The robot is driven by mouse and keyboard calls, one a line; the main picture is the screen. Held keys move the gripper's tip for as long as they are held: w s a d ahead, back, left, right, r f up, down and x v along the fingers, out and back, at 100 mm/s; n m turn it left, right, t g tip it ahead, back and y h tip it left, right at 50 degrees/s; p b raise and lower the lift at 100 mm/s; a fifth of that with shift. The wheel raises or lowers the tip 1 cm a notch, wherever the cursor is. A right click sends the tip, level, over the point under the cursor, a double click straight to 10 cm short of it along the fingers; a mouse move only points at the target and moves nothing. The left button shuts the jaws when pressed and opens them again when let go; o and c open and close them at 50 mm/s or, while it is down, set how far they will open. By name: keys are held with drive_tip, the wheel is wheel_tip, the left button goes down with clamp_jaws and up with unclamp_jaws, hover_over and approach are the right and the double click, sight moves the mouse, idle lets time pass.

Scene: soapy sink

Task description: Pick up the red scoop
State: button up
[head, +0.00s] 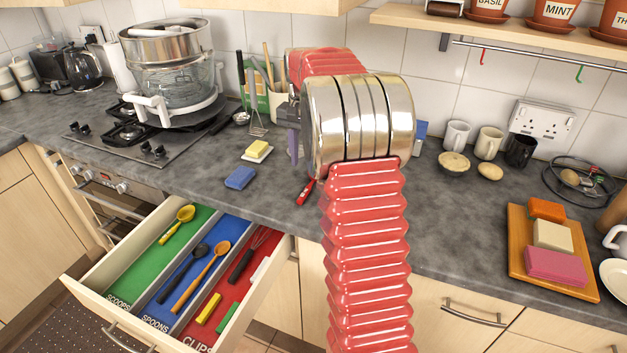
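I cannot make out a clear red scoop. A small red object (305,192) lies on the grey worktop just left of my red arm; I cannot tell if it is the scoop. My gripper (293,155) shows as grey-purple parts left of the steel arm joint, pointing down above the worktop. It is seen side-on and partly hidden, so its opening is unclear. A yellow scoop (184,214) lies in the green drawer compartment marked SCOOPS (124,277).
The open drawer (95,292) also holds spoons, a whisk (250,252) and clips. A blue sponge (240,178) and a soap dish (257,152) are on the worktop left of my arm. A pot stack (170,70) stands on the hob. Mugs (489,142) and an orange tray (518,262) are right.

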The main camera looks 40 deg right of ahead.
sight(308, 188)
drive_tip(key=shift+f, duration=1.95)
drive_tip(key=shift+s+d+f, duration=0.15)
drive_tip(key=shift+s+f, duration=0.05)
drive_tip(key=shift+f, duration=1.1)
drive_tip(key=shift+s+d+f, duration=0.1)
drive_tip(key=shift+s+f, duration=0.05)
drive_tip(key=shift+f, duration=1.15)
drive_tip(key=shift+c, duration=0.3)
clamp_jaws()
